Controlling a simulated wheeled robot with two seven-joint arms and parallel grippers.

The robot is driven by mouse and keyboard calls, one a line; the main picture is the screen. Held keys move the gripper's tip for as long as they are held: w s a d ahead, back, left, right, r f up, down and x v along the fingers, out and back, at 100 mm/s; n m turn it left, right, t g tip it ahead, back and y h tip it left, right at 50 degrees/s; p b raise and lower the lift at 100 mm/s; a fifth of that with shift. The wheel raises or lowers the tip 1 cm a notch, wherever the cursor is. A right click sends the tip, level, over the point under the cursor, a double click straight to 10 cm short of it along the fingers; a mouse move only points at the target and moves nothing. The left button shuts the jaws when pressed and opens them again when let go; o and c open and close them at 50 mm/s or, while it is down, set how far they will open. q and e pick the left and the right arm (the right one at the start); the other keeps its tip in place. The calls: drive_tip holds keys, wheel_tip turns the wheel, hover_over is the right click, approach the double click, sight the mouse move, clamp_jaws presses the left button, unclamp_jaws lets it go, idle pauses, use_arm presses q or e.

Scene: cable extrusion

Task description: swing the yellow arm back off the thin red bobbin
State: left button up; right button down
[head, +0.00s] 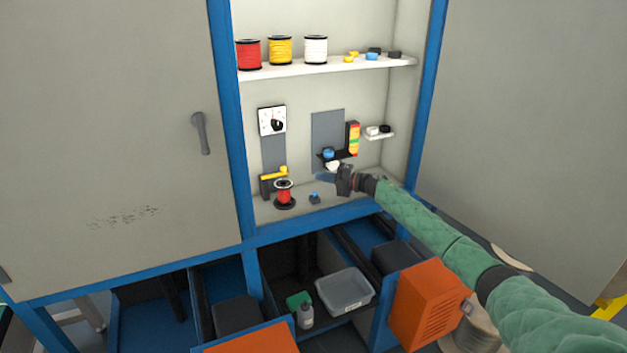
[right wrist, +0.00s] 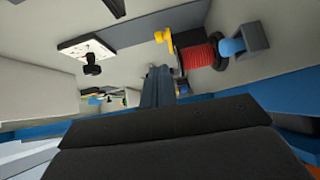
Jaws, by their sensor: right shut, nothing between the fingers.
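The thin red bobbin (head: 283,192) stands upright on a dark round base on the cabinet's lower surface. In the right wrist view the bobbin (right wrist: 198,56) shows tilted, with dark flanges. The yellow arm (head: 274,174) sits on a dark block behind it, its right end over or just behind the bobbin top; I cannot tell if they touch. The yellow arm (right wrist: 163,36) also shows in the right wrist view, beside the bobbin's end. My right gripper (head: 320,177) is shut and empty, right of the bobbin and apart from it; its blue fingers (right wrist: 158,86) point inward. My left gripper is out of view.
A small blue-topped part (head: 314,197) stands right of the bobbin. A white dial panel (head: 272,120) is above the yellow arm. A dark bracket with a blue part (head: 328,153) is behind my right gripper. The upper shelf (head: 330,68) holds several spools.

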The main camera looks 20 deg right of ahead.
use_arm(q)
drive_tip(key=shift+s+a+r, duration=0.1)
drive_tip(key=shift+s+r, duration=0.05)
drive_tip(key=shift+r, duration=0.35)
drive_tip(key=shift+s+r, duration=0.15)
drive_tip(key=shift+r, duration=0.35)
use_arm(e)
drive_tip(key=shift+s+d, duration=0.4)
drive_tip(key=shift+d, duration=0.25)
